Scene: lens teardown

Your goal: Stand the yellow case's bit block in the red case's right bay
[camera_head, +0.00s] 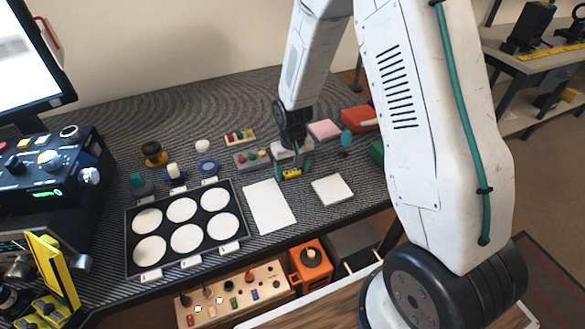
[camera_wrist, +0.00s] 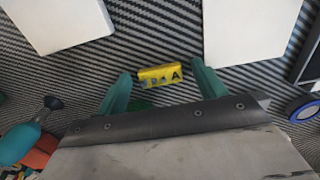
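A small yellow block (camera_head: 292,172) with dark marks lies on the striped mat. In the wrist view the yellow block (camera_wrist: 160,75) lies just beyond and between my teal fingertips, with a gap on both sides. My gripper (camera_head: 292,168) is low over the mat, open and empty; its fingers also show in the wrist view (camera_wrist: 162,82). A yellow case-like object (camera_head: 60,270) stands open at the lower left. A red object (camera_head: 358,118) lies at the back right, partly hidden by my arm; I cannot make out bays in it.
A white sheet (camera_head: 269,207) and a white pad (camera_head: 332,190) lie in front of my gripper. A black tray (camera_head: 235,185) with several white discs is at left. A grey block with knobs (camera_head: 252,160), a pink block (camera_head: 324,130) and a teal blower (camera_head: 346,143) are close by.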

